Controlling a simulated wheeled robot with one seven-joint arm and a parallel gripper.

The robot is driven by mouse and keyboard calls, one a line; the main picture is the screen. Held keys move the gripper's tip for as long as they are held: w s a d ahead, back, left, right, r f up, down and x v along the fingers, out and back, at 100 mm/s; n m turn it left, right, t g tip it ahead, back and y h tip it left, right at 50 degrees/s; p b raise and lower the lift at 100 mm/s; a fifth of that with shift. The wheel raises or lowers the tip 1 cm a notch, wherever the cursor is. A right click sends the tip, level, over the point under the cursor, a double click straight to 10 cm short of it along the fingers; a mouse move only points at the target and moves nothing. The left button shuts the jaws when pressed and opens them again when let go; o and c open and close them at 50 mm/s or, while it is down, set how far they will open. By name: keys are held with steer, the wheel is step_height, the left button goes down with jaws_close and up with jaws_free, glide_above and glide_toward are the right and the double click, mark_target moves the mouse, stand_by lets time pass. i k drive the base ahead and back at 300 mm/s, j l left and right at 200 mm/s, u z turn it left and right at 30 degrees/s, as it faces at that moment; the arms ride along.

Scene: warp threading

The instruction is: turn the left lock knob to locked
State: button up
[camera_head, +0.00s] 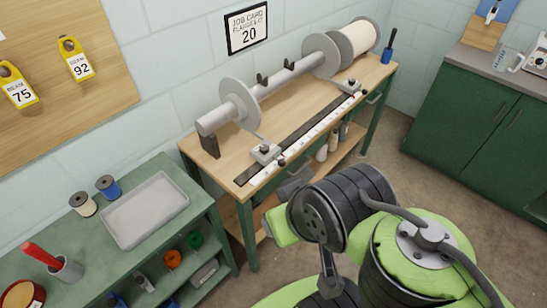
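A pale block (266,155) sits at the left end of the black-and-white scale rail (312,127) on the wooden bench. A small dark knob (264,148) shows on top of it, and another small dark knob shows at its right side. Which is the left lock knob, and whether it is locked, is too small to tell. A similar block (347,86) sits near the rail's right end. Above the rail, a grey roller with large round flanges (239,103) lies along the bench. My arm's black joints fill the lower middle; no gripper fingers can be made out.
A green bench (181,173) at left carries a grey tray (145,209), spools and a cup with a red-handled tool. Green cabinets (465,110) stand at right, with open floor between.

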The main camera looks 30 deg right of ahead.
mark_target(264, 149)
steer(key=i+u, duration=0.15)
steer(key=u, duration=0.2)
steer(key=i+l+u, duration=0.1)
steer(key=u, duration=0.25)
steer(key=i+l+u, duration=0.1)
steer(key=u, duration=0.3)
